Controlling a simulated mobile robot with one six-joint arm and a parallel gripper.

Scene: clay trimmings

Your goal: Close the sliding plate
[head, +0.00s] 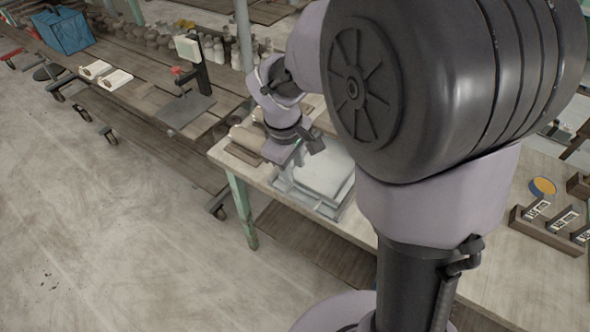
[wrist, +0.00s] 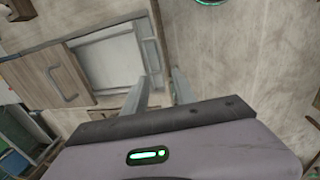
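A pale grey flat plate (head: 325,172) lies in a low grey frame (head: 327,209) near the table's front edge. In the wrist view the plate (wrist: 112,62) shows as a light panel with a raised border; I cannot tell how far it is slid. A wooden panel with a grey bar handle (wrist: 55,84) is at its left there. My gripper (head: 309,150) is over the plate's left part in the head view. In the wrist view its two fingers (wrist: 163,76) are apart with nothing held between them, near the frame's right edge. Contact with the frame cannot be told.
The wooden table (head: 515,260) carries a rack of small blocks (head: 550,230) and a yellow-topped round item (head: 542,187) at right. A long bench (head: 140,125) with a blue box (head: 63,32) stands beyond. The floor at left is clear.

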